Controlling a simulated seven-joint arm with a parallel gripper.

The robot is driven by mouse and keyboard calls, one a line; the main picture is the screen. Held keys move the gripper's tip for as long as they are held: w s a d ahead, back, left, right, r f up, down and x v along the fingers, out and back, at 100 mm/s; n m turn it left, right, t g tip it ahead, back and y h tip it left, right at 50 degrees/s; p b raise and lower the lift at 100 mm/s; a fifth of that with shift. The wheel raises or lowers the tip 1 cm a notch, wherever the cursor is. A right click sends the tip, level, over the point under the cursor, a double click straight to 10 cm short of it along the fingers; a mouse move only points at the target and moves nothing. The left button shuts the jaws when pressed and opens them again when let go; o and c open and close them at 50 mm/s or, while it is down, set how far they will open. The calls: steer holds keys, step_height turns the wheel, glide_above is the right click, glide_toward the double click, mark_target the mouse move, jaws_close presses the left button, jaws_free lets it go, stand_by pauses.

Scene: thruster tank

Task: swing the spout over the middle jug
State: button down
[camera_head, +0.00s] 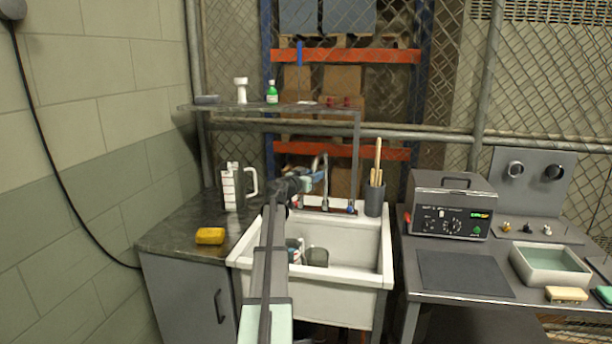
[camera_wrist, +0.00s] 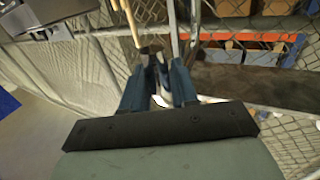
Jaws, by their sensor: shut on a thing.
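The metal spout (camera_head: 326,190) rises at the back of the white sink (camera_head: 378,262). My gripper (camera_head: 318,176) is at the upper part of the spout and shut on it. In the wrist view my blue fingers (camera_wrist: 157,90) stand on either side of a narrow thing, and the contact is hard to see. In the sink basin a grey jug (camera_head: 317,257) shows right of my arm, with another pale vessel (camera_head: 293,248) close to its left. My arm hides part of the basin, so I cannot tell which jug is the middle one or where the spout's outlet points.
A dark holder (camera_head: 375,200) with wooden sticks stands at the sink's back right. A shelf (camera_head: 290,107) overhangs the sink. A control box (camera_head: 450,205) stands on the right table.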

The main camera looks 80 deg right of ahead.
steer(key=shift+s, duration=0.8)
steer(key=c, duration=1)
jaws_free()
steer(key=v, duration=1.4)
